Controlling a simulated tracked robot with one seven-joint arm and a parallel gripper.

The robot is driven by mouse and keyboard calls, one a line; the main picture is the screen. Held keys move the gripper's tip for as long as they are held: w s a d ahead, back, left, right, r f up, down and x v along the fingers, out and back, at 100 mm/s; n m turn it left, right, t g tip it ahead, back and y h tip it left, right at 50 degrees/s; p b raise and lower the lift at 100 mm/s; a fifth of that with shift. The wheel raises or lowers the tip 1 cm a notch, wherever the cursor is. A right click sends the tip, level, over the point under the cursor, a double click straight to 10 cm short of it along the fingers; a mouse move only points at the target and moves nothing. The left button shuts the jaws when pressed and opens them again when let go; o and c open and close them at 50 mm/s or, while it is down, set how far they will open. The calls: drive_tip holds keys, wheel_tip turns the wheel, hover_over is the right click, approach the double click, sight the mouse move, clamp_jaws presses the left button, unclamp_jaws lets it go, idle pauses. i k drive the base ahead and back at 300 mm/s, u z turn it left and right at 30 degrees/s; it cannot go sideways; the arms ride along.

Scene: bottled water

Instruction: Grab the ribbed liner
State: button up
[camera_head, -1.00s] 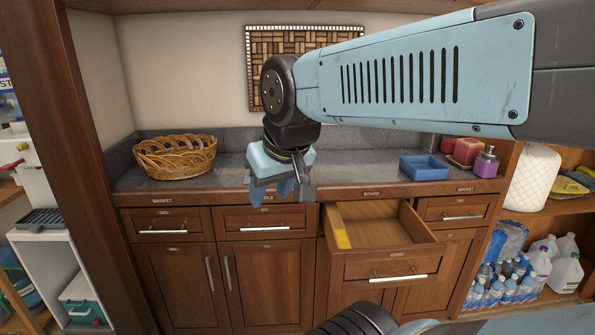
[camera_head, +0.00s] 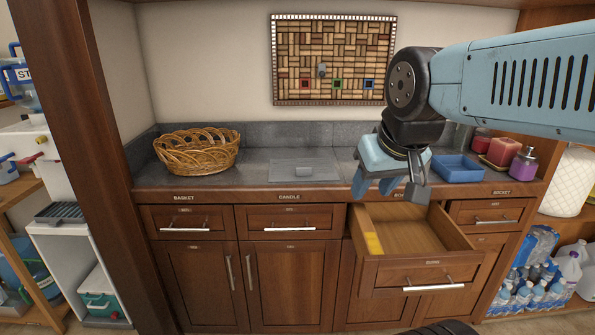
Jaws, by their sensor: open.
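A flat grey rectangular piece (camera_head: 304,169) lies on the countertop behind the CANDLE label; it may be the ribbed liner, but I cannot make out ribs on it. A dark grey slatted piece (camera_head: 61,212) sits on the white unit at the left. My gripper (camera_head: 389,187) is open and empty, pointing down in the air over the open drawer (camera_head: 430,275). It is to the right of the grey piece and apart from it.
A wicker basket (camera_head: 197,152) stands at the counter's left. A blue tray (camera_head: 458,168), red candles (camera_head: 502,152) and a purple bottle (camera_head: 523,165) are at the right. A cork board (camera_head: 334,58) hangs on the wall. The pulled-out drawer juts forward. Bottled water (camera_head: 535,290) sits low at the right.

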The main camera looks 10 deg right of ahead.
sight(298, 169)
drive_tip(key=z, duration=0.05)
drive_tip(key=i, duration=1)
drive_tip(key=u, duration=0.05)
